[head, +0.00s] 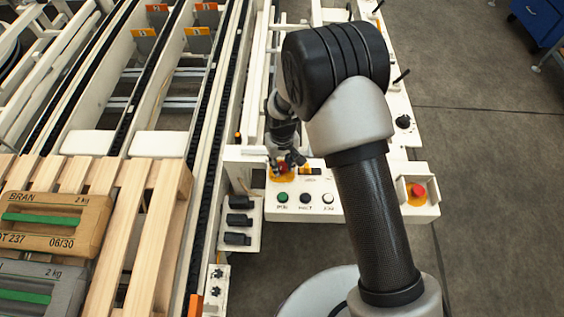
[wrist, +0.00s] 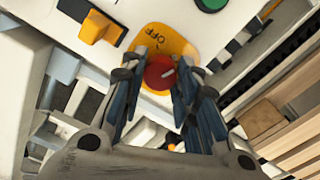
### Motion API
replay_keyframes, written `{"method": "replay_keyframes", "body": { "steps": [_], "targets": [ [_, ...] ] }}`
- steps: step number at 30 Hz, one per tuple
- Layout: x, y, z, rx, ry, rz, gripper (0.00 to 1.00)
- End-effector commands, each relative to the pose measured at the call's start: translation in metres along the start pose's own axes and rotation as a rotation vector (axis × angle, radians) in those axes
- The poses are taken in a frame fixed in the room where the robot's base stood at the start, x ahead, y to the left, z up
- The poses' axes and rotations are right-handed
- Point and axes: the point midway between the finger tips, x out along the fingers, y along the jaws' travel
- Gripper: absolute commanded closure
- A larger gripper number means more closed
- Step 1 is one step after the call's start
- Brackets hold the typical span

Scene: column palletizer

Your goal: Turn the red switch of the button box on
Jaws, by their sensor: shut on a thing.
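The white button box (head: 336,209) stands beside the conveyor in the head view. Its red switch sits on a yellow plate at the left end. In the wrist view the red switch (wrist: 159,73) shows as a round knob with a pale mark, on the yellow plate (wrist: 160,42) lettered OFF. My gripper (wrist: 165,80) has its fingers on both sides of the red switch and is shut on it. In the head view my gripper (head: 288,162) comes down over the switch from above and hides most of it.
Green (head: 282,197), black (head: 305,198) and white (head: 327,198) buttons lie in front of the switch. A yellow-orange knob (wrist: 95,27) is close by. A red emergency button (head: 419,190) stands at the right. A wooden pallet (head: 160,235) with sacks is at the left.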

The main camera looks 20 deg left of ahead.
Motion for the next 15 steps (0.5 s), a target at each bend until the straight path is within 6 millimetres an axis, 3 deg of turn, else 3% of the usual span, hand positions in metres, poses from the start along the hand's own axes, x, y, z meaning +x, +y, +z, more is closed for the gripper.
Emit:
{"method": "replay_keyframes", "body": {
  "steps": [15],
  "targets": [
    [0.0001,0.0000,0.0003,0.356,-0.001,0.000,0.95]
  ]
}}
